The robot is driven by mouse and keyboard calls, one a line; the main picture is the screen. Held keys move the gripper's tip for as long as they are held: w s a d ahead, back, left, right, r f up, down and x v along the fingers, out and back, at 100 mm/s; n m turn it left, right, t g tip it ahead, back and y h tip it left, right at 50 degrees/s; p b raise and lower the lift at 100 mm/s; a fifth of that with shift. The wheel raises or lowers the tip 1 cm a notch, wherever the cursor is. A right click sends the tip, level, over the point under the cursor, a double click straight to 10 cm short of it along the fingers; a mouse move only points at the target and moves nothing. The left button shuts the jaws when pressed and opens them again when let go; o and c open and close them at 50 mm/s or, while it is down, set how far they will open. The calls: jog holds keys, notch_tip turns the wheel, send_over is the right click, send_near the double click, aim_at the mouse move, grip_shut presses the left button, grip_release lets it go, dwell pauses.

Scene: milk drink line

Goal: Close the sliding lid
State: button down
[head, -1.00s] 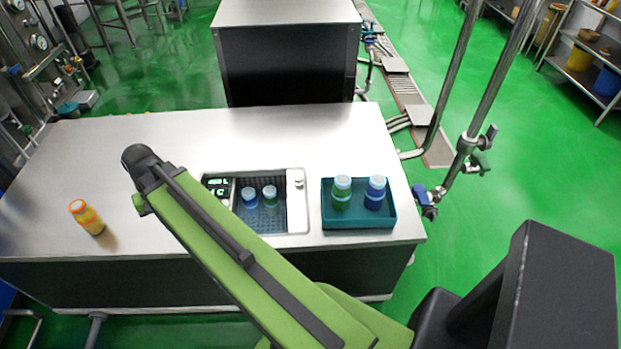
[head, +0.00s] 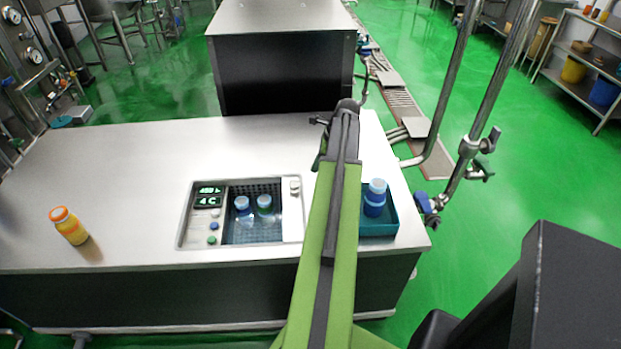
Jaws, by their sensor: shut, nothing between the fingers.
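The sliding lid (head: 292,218) is a narrow pale metal panel with a small knob (head: 295,187) at the right end of a cooling well (head: 252,238) set into the steel counter. The lid is open, and the well shows uncovered to its left. Two bottles with blue caps, a left one (head: 242,205) and a right one (head: 265,205), stand in the well. My green arm rises just right of the lid and crosses the view. My gripper is hidden behind the arm.
A display and buttons (head: 208,205) lie left of the well. A teal tray (head: 390,222) with a blue bottle (head: 375,198) stands right of my arm, partly hidden. An orange-yellow bottle (head: 70,227) stands far left. The counter (head: 130,170) between is clear.

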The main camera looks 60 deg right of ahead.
jog(key=b+x, duration=0.8)
jog(key=x, duration=0.1)
jog(key=shift+s+f, duration=0.1)
jog(key=shift+f, duration=0.05)
jog(key=shift+w+f+b, duration=0.2)
jog(key=shift+f+b, duration=0.1)
jog(key=shift+b, duration=0.05)
jog(key=shift+r, duration=0.1)
jog(key=shift+a, duration=0.1)
